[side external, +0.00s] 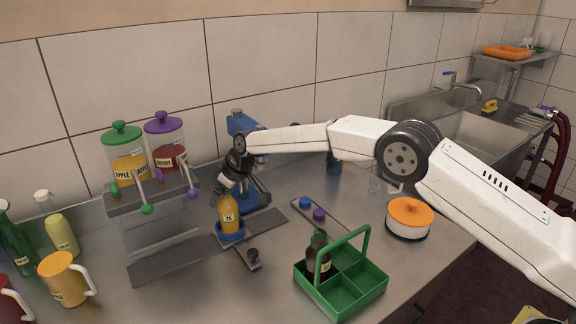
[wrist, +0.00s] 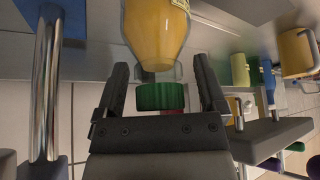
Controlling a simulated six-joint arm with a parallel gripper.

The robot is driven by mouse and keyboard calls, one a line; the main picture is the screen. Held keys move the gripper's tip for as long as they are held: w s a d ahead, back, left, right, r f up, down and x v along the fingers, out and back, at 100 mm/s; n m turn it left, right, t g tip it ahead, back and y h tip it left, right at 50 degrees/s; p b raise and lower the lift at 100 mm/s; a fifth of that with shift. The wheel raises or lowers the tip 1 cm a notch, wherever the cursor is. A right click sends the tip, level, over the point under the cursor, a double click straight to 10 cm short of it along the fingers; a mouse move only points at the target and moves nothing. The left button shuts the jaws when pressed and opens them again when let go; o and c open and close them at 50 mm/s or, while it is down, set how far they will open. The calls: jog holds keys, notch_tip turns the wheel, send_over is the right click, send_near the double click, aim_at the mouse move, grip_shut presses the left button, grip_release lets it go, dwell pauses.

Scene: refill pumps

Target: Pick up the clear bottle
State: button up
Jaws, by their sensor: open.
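The clear bottle (side external: 229,214), filled with orange liquid and labelled 75, stands upright in a blue ring holder (side external: 231,238). My gripper (side external: 229,188) is at the top of the bottle, tilted down from above. In the wrist view, which appears upside down, the bottle (wrist: 155,38) hangs from the top edge with its clear neck pointing down. My gripper (wrist: 160,83) is open there, with one finger on each side of the neck area and gaps between. A green ridged cap (wrist: 162,97) shows beyond the neck; I cannot tell whether it touches the bottle.
Two dispensers, one with a green lid (side external: 122,136) and one with a purple lid (side external: 164,122), stand left of the bottle. A blue pump stand (side external: 242,124) is behind it. A green crate (side external: 350,300) with a dark bottle (side external: 318,262) and an orange-lidded pot (side external: 410,217) are to the right.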

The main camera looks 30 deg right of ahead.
grip_shut()
jog(key=shift+r, duration=0.1)
dwell(1.2)
